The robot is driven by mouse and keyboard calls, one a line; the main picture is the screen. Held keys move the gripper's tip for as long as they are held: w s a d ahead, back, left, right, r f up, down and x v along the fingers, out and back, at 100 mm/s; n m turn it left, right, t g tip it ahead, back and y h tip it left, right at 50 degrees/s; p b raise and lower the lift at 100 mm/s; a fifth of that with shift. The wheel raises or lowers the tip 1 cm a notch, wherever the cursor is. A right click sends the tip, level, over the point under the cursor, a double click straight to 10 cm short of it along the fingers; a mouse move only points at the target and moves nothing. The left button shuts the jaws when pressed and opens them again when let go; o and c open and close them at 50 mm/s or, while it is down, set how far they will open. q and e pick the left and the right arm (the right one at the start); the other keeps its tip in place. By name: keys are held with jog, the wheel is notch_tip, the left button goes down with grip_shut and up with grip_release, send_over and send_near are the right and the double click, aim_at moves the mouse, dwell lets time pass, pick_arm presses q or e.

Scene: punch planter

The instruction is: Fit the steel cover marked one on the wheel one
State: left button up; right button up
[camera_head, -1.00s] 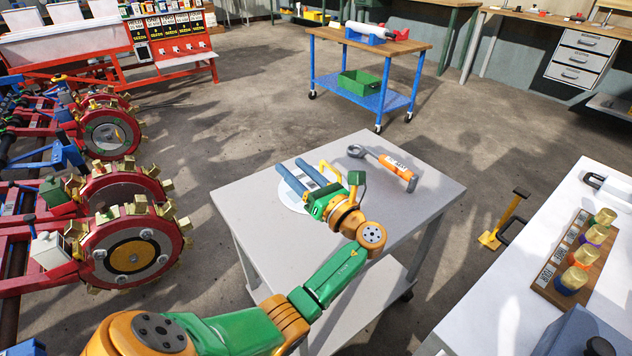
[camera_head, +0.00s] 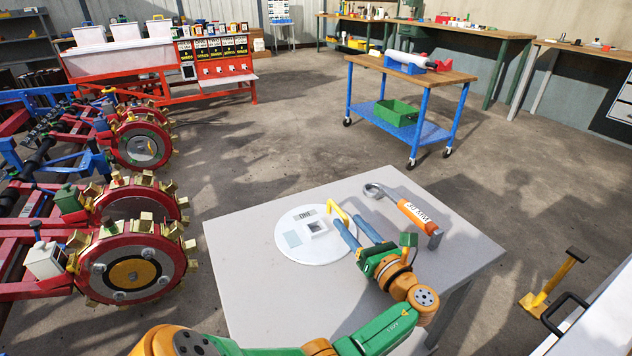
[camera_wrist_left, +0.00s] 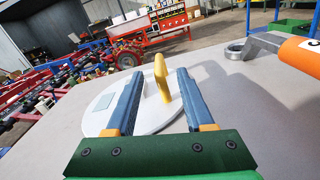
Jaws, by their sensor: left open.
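The steel cover (camera_head: 290,258) is a pale round disc lying flat on the grey table, with a yellow handle (camera_head: 337,211), a square opening and a small label that seems to read ONE. My left gripper (camera_head: 352,228) is open over the cover's right side. In the left wrist view the handle (camera_wrist_left: 161,80) shows between the two blue fingers, with gaps on both sides; its depth relative to the fingertips is unclear. Red wheels with brass blocks stand at the left; the nearest wheel (camera_head: 95,267) has a yellow hub ring. I see no number on them. My right gripper is out of view.
An orange-handled tool (camera_head: 415,214) lies on the grey table (camera_head: 250,305), right of the cover. A yellow stand (camera_head: 550,285) is on the floor at right. A blue cart (camera_head: 440,134) stands behind. Floor between table and wheels is clear.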

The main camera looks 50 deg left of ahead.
aim_at(343, 215)
pick_arm(q)
jog(key=x, duration=0.6)
jog(key=shift+b, duration=0.35)
jog(key=shift+s, duration=0.1)
grip_shut()
dwell(0.4)
jog(key=shift+r, duration=0.1)
